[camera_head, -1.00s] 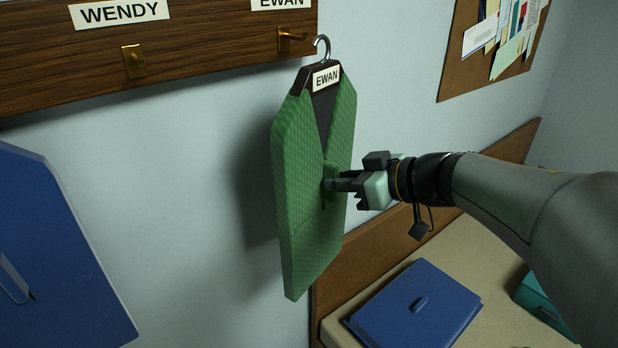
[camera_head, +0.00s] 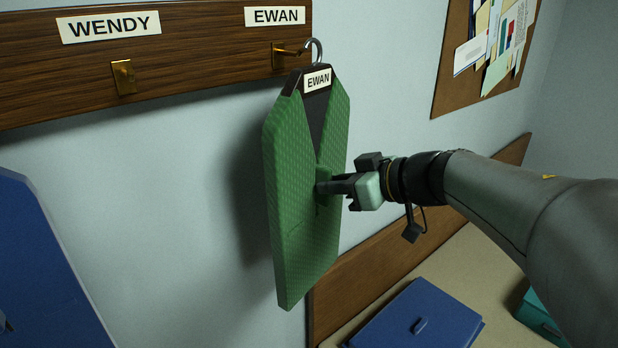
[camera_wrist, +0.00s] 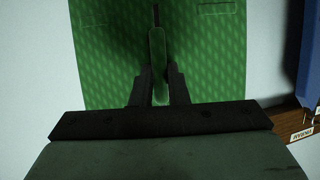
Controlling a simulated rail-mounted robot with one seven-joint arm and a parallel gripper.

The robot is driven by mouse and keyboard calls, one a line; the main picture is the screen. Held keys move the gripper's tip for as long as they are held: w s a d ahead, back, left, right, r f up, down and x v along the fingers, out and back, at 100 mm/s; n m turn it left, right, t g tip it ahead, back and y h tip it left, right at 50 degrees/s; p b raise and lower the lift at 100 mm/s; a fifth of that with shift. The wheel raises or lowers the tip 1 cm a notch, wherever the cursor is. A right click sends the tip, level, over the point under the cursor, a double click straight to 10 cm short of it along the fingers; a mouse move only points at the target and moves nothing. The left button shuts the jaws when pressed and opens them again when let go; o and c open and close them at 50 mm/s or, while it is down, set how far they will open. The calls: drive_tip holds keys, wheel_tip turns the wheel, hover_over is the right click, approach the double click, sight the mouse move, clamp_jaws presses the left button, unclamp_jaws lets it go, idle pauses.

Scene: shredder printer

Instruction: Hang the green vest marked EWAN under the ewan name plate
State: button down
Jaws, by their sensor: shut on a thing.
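The green vest (camera_head: 305,200) marked EWAN hangs upright from its grey hook (camera_head: 317,50) in the head view. My gripper (camera_head: 322,188) is shut on the tab at the front of the vest. The wrist view shows the tab (camera_wrist: 157,60) between the fingers, with green cloth (camera_wrist: 105,60) behind. The ewan name plate (camera_head: 275,16) is on the wooden rail, with a brass peg (camera_head: 285,53) under it. The vest's hook is at the peg's tip; I cannot tell whether they touch.
The WENDY plate (camera_head: 110,27) and its empty brass peg (camera_head: 123,77) are to the left. A blue vest-like thing (camera_head: 40,260) is at lower left. A blue box (camera_head: 415,320) and a teal box (camera_head: 540,318) lie on the bench below. A pinboard (camera_head: 450,95) is at right.

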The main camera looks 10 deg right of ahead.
sight(316, 175)
drive_tip(key=shift+w+a+f+b, duration=0.1)
drive_tip(key=shift+w+a+b, duration=0.3)
drive_tip(key=shift+w, duration=0.4)
drive_tip(key=shift+w+a+f+b, duration=0.1)
drive_tip(key=shift+w+a+b, duration=0.3)
drive_tip(key=shift+w, duration=0.35)
drive_tip(key=shift+w+a+f+b, duration=0.1)
drive_tip(key=shift+w+a+b, duration=0.3)
drive_tip(key=shift+w, duration=0.4)
drive_tip(key=shift+w+r, duration=0.1)
drive_tip(key=shift+w, duration=0.05)
drive_tip(key=shift+w+a+f+p, duration=0.15)
drive_tip(key=shift+w+f+p, duration=0.2)
drive_tip(key=shift+p, duration=0.5)
drive_tip(key=shift+w+f, duration=0.1)
drive_tip(key=c, duration=1.3)
unclamp_jaws()
drive_tip(key=shift+c, duration=0.2)
